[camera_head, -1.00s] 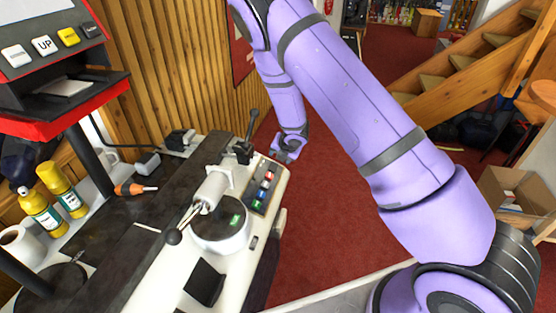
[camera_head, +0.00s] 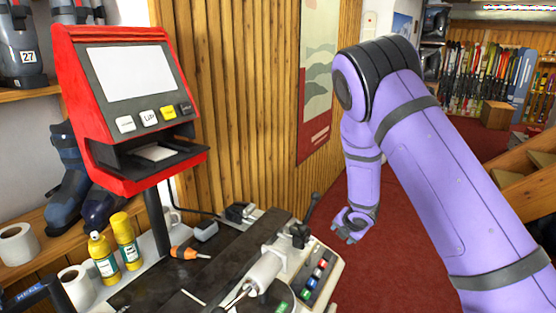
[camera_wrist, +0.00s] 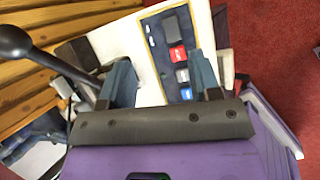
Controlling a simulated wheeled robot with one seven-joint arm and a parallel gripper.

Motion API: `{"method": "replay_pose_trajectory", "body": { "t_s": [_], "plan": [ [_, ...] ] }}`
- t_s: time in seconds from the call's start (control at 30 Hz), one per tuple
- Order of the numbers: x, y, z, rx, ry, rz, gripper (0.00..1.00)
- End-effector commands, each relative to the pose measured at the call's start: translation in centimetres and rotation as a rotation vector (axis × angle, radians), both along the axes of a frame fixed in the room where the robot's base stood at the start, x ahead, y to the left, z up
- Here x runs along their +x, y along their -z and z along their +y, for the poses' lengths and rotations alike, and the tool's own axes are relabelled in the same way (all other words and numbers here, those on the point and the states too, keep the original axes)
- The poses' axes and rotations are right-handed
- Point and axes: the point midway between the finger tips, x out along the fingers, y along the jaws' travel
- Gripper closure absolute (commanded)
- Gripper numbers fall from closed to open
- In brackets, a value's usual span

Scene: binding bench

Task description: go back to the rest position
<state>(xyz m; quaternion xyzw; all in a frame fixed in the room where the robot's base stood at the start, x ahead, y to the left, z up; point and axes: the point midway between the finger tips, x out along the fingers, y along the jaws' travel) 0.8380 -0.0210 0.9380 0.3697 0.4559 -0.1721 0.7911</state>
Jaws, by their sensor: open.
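My gripper (camera_head: 350,226) hangs at the end of my purple arm in the head view, to the right of the bench and over the red floor. In the wrist view my gripper (camera_wrist: 166,80) has its two blue-grey fingers spread apart with nothing held between them. Beyond the fingers lies the bench's button panel (camera_wrist: 174,50), with red, blue and dark buttons. The same button panel (camera_head: 317,276) shows in the head view at the bench's right end, left of my gripper.
A red-framed screen unit (camera_head: 130,85) stands over the bench (camera_head: 215,262). Yellow bottles (camera_head: 125,240), an orange-handled tool (camera_head: 186,252) and a black-knobbed lever (camera_wrist: 14,42) are near. A slatted wood wall (camera_head: 235,120) stands behind. The red floor (camera_head: 400,260) right of the bench is open.

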Motion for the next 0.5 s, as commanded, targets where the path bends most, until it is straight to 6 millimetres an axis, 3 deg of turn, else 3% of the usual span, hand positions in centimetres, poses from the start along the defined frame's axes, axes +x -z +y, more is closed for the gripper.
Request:
{"method": "replay_pose_trajectory", "body": {
  "t_s": [0.03,0.27,0.5],
  "plan": [
    [0.0,-2.1,-0.5,0.026,0.065,-0.015,0.43],
    [-1.4,-10.3,-2.6,0.157,0.392,-0.049,0.43],
    [-4.8,-18.0,-4.8,0.309,0.710,-0.066,0.43]
  ]
}}
